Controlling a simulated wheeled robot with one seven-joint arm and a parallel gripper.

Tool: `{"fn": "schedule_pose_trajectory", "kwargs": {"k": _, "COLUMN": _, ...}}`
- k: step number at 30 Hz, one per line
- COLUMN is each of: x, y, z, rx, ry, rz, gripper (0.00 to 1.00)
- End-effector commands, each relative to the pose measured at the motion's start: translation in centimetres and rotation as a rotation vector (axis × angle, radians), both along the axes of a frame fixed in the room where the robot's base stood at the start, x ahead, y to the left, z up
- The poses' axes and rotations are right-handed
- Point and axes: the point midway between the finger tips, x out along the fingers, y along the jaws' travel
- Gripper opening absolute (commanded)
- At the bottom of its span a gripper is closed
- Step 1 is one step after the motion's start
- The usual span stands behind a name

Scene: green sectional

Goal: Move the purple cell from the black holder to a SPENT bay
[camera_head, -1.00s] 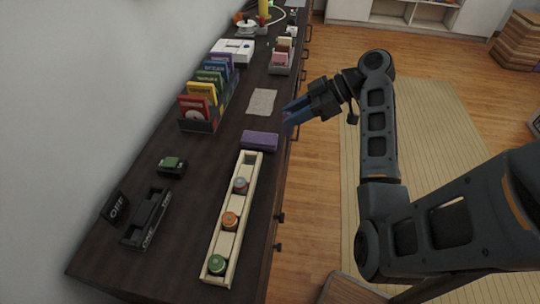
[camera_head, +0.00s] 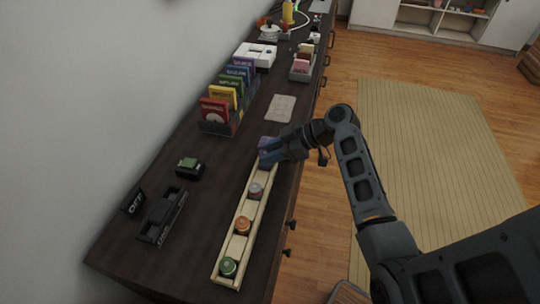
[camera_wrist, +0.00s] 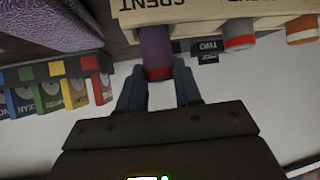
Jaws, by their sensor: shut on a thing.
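The purple cell (camera_wrist: 155,50), with a red band at its end, is between the two fingers of my gripper (camera_wrist: 160,88) in the wrist view. My gripper is shut on it. In the head view my gripper (camera_head: 272,152) is over the far end of the pale wooden tray (camera_head: 228,258), and the cell is hard to make out there. The tray's edge (camera_wrist: 190,12) reads SPENT, upside down in the wrist view. The cell is at the end bay; I cannot tell whether it is seated. The black holder (camera_head: 160,220) lies left of the tray and looks empty.
The tray also holds a grey-red cell (camera_head: 255,190), an orange cell (camera_head: 242,225) and a green cell (camera_head: 228,267). A purple block (camera_wrist: 45,22) is close beside my gripper. Coloured packets (camera_head: 228,98) stand farther back. A small black box (camera_head: 188,170) is left of the tray.

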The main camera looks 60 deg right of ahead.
Motion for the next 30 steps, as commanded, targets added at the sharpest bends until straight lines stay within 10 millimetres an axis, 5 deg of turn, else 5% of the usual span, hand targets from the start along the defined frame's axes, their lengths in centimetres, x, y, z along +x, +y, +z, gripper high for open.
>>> {"fn": "schedule_pose_trajectory", "kwargs": {"k": 6, "x": 0.0, "y": 0.0, "z": -2.0, "rx": 0.001, "ry": -0.001, "rz": 0.001, "gripper": 0.0}}
{"fn": "schedule_pose_trajectory", "kwargs": {"k": 17, "x": 0.0, "y": 0.0, "z": -2.4, "rx": 0.0, "ry": -0.001, "rz": 0.001, "gripper": 0.0}}
{"fn": "schedule_pose_trajectory", "kwargs": {"k": 18, "x": 0.0, "y": 0.0, "z": -2.3, "rx": 0.0, "ry": -0.001, "rz": 0.001, "gripper": 0.37}}
{"fn": "schedule_pose_trajectory", "kwargs": {"k": 25, "x": 0.0, "y": 0.0, "z": -2.3, "rx": 0.0, "ry": 0.0, "rz": 0.001, "gripper": 0.59}}
{"fn": "schedule_pose_trajectory", "kwargs": {"k": 30, "x": 0.0, "y": 0.0, "z": -2.3, "rx": 0.0, "ry": 0.0, "rz": 0.001, "gripper": 0.59}}
